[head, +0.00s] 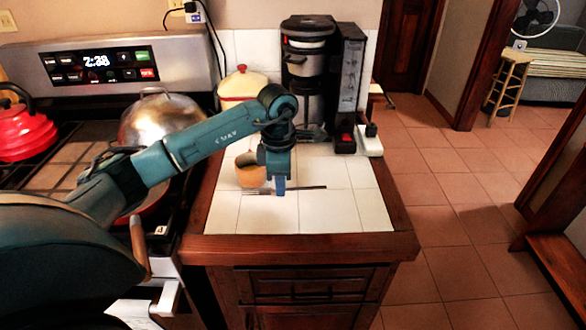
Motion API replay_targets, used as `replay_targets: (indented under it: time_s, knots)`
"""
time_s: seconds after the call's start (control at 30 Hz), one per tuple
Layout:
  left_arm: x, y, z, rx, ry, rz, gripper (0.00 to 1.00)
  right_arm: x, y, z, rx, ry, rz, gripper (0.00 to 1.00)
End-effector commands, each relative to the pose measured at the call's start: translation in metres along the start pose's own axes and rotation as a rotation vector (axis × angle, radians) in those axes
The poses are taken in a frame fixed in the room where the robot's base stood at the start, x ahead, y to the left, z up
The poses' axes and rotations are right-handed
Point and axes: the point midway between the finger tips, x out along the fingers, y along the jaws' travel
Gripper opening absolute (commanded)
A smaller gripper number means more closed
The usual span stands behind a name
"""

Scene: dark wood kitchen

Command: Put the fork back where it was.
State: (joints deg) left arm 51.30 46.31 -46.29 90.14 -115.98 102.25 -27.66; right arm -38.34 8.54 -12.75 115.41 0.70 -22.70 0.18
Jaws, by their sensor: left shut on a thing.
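The fork (312,187) is a thin utensil stretched left to right over the white tiled counter (345,212). Its dark handle points right, and its paler end is to the left. My left gripper (280,189) points straight down and is shut on the fork near its middle, hiding that part. I cannot tell whether the fork touches the tiles or is held just above them. A tan cup-like container (250,171) stands just behind the fork's left end, beside my gripper. My right gripper is not in view.
A coffee maker (308,62), a dark box-like appliance (348,75) and a cream pot with a red rim (242,88) stand at the counter's back. The stove with a metal-lidded pan (160,115) and red kettle (24,130) is left. The counter's front and right are clear.

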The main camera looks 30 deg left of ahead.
Motion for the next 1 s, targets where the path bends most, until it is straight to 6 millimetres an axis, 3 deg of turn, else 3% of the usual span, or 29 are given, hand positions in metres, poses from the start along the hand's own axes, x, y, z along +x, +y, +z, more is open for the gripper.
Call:
replay_targets:
  time_s: [0.27,0.8,1.0]
  knots:
    - [0.011,0.0,-0.007,-0.001,0.003,0.002,0.0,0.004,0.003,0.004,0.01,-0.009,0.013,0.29]
    - [0.066,0.0,-0.007,-0.002,0.003,0.003,0.0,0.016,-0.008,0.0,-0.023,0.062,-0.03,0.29]
    - [0.071,0.0,-0.007,-0.002,0.003,0.003,0.0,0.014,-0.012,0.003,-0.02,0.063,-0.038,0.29]
